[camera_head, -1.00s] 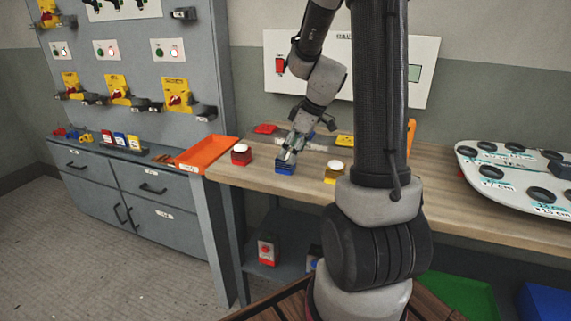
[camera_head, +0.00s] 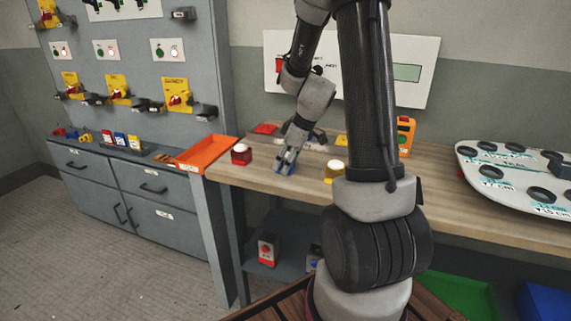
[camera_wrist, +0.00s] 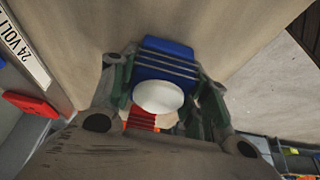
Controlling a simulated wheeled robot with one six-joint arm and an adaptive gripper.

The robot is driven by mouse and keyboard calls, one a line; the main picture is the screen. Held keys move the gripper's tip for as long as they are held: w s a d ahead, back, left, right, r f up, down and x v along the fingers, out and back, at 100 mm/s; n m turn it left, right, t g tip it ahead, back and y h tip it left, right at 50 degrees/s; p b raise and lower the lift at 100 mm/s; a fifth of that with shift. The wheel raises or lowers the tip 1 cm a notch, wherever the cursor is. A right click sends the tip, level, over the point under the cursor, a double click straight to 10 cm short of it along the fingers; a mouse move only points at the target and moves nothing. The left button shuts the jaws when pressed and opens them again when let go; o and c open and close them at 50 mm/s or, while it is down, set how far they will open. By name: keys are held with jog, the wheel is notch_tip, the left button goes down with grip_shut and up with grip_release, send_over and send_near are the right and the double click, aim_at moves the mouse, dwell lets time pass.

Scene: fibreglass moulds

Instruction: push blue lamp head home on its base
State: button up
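The blue lamp (camera_head: 284,170) stands on the wooden bench, mostly covered by my gripper (camera_head: 287,158). In the wrist view, its blue ribbed body (camera_wrist: 166,58) and white dome (camera_wrist: 158,97) lie between the two fingers of my gripper (camera_wrist: 164,80). The fingers sit close against both sides of the blue part, and the gripper looks shut on it. The seam between lamp head and base is hidden, so I cannot tell whether there is a gap.
A red lamp (camera_head: 241,154) stands left of the blue one and a yellow lamp (camera_head: 334,170) right. An orange tray (camera_head: 205,153) is at the bench's left end. An orange device (camera_head: 405,133) stands behind my arm. The bench front is mostly clear.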

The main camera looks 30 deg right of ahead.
jog(key=shift+c, duration=0.9)
notch_tip(320, 180, up, 10)
jog(key=shift+r, duration=0.1)
